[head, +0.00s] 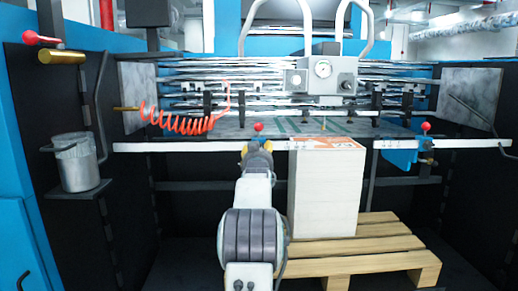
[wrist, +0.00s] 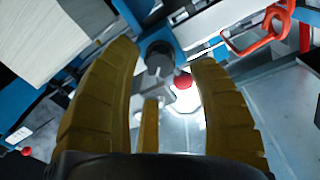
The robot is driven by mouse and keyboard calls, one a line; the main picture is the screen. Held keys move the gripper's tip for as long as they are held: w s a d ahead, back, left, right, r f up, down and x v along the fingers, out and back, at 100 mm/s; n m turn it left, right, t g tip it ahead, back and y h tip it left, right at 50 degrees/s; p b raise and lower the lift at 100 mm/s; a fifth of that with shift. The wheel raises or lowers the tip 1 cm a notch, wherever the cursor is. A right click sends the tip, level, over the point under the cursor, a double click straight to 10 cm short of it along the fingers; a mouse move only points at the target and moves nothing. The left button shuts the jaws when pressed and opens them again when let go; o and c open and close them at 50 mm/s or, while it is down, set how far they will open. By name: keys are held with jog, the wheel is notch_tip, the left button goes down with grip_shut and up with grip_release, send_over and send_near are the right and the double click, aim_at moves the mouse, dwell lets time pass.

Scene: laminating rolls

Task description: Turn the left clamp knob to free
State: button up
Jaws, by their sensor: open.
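The left clamp knob shows as a red ball (head: 258,127) on the white front rail (head: 200,146), just above my gripper in the head view. In the wrist view the red ball (wrist: 183,81) sits on a grey clamp body (wrist: 158,65) beyond and between my fingers. My gripper (head: 257,147) has yellow fingers, which are spread apart in the wrist view (wrist: 168,85) with nothing held between them. I cannot tell any contact with the knob. My arm hides the clamp's lower part in the head view. A similar right clamp knob (head: 426,127) stands farther right on the rail.
A stack of sheets (head: 323,195) stands on a wooden pallet (head: 350,250) right of my arm. An orange coiled hose (head: 180,122) hangs at the left behind the rail. A grey bucket (head: 76,165) and a red-balled lever (head: 41,38) are at far left.

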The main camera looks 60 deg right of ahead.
jog(key=shift+p+x, duration=0.55)
jog(key=shift+x, duration=1)
grip_shut()
